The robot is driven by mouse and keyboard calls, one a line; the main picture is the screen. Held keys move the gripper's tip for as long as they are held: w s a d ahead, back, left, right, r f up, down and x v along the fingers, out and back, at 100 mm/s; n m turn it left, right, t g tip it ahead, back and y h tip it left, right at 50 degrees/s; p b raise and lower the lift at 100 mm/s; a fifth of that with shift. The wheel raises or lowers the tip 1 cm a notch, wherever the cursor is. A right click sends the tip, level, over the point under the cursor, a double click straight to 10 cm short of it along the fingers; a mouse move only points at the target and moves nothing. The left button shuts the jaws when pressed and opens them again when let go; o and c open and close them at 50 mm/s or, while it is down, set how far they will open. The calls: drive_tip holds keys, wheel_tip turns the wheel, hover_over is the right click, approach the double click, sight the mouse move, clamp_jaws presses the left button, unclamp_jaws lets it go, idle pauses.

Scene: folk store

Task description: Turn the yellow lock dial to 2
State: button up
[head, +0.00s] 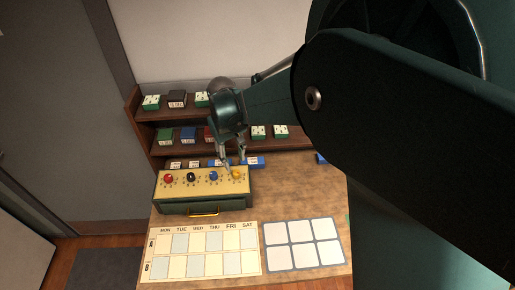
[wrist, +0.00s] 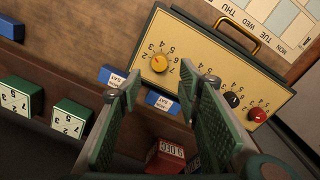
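The yellow lock dial (head: 237,174) is at the right end of a row of dials on the cream top of a green lock box (head: 203,206). In the wrist view the yellow dial (wrist: 159,64) stands clear, with numbers around it; I cannot tell which one it points to. My gripper (head: 228,165) is above the right part of the box, near the blue and yellow dials. In the wrist view my gripper (wrist: 168,84) is open and empty, its two fingers wide apart. The yellow dial shows between and just beyond the fingertips, not gripped.
The red (head: 168,179), black (head: 191,177) and blue (head: 213,175) dials stand to the left on the same box. Shelves with small boxes (head: 188,134) rise behind. A weekday chart (head: 203,250) and a blank card grid (head: 303,244) lie in front on the table.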

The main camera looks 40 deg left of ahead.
sight(236, 172)
drive_tip(key=shift+w+d+f, duration=0.1)
drive_tip(key=shift+f, duration=1.85)
drive_tip(key=shift+w+f, duration=0.1)
drive_tip(key=shift+f, duration=1.8)
drive_tip(key=shift+c, duration=0.7)
drive_tip(key=c, duration=0.8)
